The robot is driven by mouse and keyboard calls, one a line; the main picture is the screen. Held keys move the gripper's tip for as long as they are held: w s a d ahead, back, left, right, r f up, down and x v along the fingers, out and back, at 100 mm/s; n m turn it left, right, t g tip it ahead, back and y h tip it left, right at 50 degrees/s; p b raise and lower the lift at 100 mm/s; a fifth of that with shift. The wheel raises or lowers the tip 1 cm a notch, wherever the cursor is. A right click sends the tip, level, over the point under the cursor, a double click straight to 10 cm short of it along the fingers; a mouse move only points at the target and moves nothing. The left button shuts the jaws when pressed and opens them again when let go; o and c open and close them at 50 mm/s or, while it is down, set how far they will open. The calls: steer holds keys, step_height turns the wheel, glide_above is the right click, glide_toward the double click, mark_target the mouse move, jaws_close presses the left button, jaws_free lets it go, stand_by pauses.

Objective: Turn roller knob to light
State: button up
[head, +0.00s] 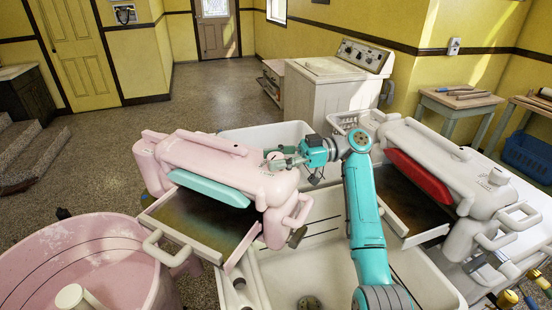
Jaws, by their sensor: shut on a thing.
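A pink wringer (215,163) with a teal roller bar (213,189) and a drain tray (200,222) stands at centre left. The roller knob (276,160) is small and pale, on the top right end of the pink wringer. My gripper (283,159) reaches in from the right, at the end of my teal arm, and is shut on the knob. The fingers partly cover the knob, and its pointer and any setting marks are too small to read.
A second, white wringer (440,165) with a red roller bar (418,179) stands right of my arm. A pink tub (85,262) is at lower left and white basins (330,262) lie below. A white washer (330,95) stands behind; floor at back left is clear.

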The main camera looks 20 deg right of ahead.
steer(key=shift+f+n+g, duration=0.1)
steer(key=shift+n+g, duration=0.2)
steer(key=shift+g, duration=0.2)
steer(key=o, duration=1.2)
steer(key=shift+c, duration=0.2)
steer(key=d, duration=1.1)
steer(key=shift+d, duration=0.4)
steer(key=shift+w, duration=0.1)
